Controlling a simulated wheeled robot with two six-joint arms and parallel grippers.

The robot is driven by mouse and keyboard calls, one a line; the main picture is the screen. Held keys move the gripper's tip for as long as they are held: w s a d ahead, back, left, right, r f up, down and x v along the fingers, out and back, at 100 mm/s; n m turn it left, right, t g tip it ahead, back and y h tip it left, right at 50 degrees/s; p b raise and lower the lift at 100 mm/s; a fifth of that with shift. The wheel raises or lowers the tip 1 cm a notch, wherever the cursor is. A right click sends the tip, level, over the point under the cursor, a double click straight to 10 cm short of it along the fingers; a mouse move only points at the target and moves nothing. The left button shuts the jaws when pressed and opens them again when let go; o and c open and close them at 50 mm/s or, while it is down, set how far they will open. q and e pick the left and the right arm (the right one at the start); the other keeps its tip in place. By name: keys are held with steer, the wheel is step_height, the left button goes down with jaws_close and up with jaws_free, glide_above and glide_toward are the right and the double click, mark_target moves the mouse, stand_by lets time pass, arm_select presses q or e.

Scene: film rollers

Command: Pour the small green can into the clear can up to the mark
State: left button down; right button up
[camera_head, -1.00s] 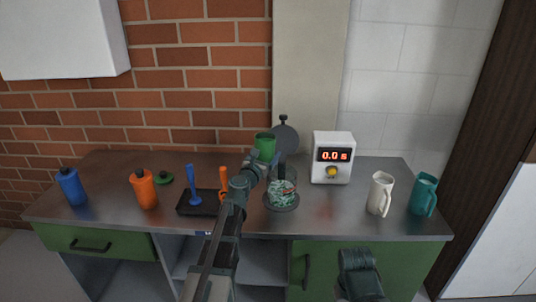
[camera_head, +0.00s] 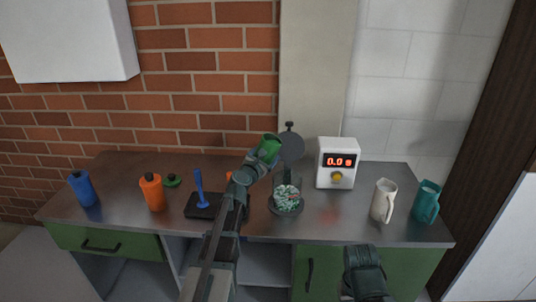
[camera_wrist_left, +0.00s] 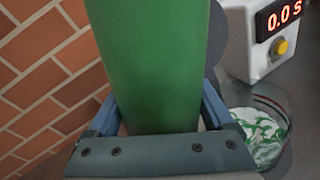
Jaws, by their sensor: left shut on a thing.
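My left gripper (camera_head: 250,167) is shut on the small green can (camera_head: 268,149) and holds it raised, tilted toward the right, above and left of the clear can. In the left wrist view the green can (camera_wrist_left: 155,65) fills the space between the fingers. The clear can (camera_head: 287,187) stands on a dark round base, with white and green pieces inside; it also shows in the left wrist view (camera_wrist_left: 262,125).
A white timer box (camera_head: 337,163) reading 0.0 s stands behind right of the clear can. A blue bottle (camera_head: 83,188), an orange bottle (camera_head: 152,192), a green lid (camera_head: 172,181) and a dark tray (camera_head: 199,211) stand left. A cream jug (camera_head: 383,201) and a teal jug (camera_head: 426,202) stand right.

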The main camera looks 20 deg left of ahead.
arm_select(q)
steer(key=shift+s+a+r+m+g+p, duration=0.15)
steer(key=shift+a+r+m+g+p, duration=0.15)
steer(key=shift+a+r+m+p, duration=0.65)
steer(key=shift+d+f, duration=0.25)
steer(key=shift+d, duration=0.05)
steer(key=shift+s+a+r+m+g+y+p, duration=0.1)
steer(key=shift+a+r+m+g+y+p, duration=0.15)
steer(key=shift+r+m+p, duration=0.4)
steer(key=shift+s+a+r+m+g+y+p, duration=0.1)
steer(key=shift+a+r+m+g+y+p, duration=0.2)
steer(key=shift+m+p, duration=0.65)
stand_by(3.7)
steer(key=shift+f+n, duration=0.25)
steer(key=shift+f, duration=0.15)
stand_by(1.0)
